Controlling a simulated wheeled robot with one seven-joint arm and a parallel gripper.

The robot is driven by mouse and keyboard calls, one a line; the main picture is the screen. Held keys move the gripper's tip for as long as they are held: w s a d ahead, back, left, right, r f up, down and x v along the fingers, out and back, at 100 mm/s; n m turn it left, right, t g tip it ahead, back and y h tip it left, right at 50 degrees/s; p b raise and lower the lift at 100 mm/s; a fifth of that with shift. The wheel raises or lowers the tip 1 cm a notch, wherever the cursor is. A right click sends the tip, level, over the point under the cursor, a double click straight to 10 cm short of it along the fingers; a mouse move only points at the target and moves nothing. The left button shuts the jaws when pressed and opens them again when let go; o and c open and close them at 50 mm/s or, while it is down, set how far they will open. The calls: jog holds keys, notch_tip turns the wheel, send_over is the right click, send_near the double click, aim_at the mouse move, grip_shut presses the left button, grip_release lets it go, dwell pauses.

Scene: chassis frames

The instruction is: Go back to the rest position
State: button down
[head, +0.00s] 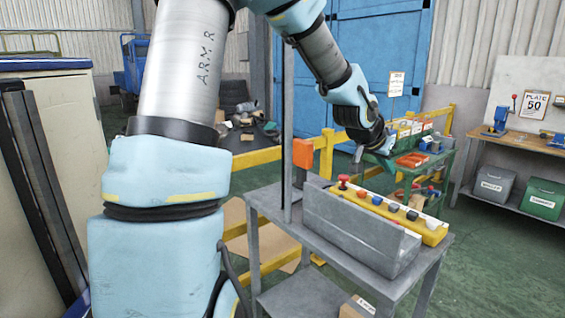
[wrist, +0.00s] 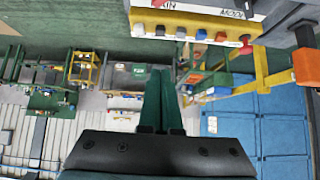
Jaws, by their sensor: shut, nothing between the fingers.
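My arm reaches from the left foreground up and over to the right in the head view. My gripper (head: 358,160) hangs at its end, above and behind the grey table with the yellow button bar. In the wrist view my gripper (wrist: 161,72) shows as two dark green fingers lying side by side. They are shut with nothing between them and touch nothing that I can see.
A grey table (head: 262,200) holds a grey angled block (head: 350,235) and a yellow button bar (head: 433,232). A thin grey post (head: 287,130) with an orange box (head: 303,153) rises beside them. Behind are a yellow rail (head: 327,155) and a green cart (head: 440,160).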

jog(key=s+a+f+n+g+y+b, duration=0.1)
jog(key=s+a+f+n+y+b, duration=0.15)
jog(key=a+f, duration=0.5)
jog(key=s+a+f+n+y+b, duration=0.1)
jog(key=a+f+y+b, duration=0.2)
jog(key=a, duration=0.8)
jog(key=s+a+f+n+g+b, duration=0.1)
jog(key=s+a+f+n+b, duration=0.1)
jog(key=s+a+f, duration=0.2)
jog(key=s+a+f+n+g+y+b, duration=0.1)
jog(key=s+a+f+n+g+b, duration=0.1)
jog(key=s+a, duration=0.5)
jog(key=a+f+n, duration=0.1)
jog(key=a+f, duration=0.1)
jog(key=a, duration=0.2)
jog(key=shift+s+f, duration=0.25)
jog(key=shift+s, duration=0.15)
jog(key=shift+d+n+y, duration=0.1)
jog(key=shift+n+y, duration=0.15)
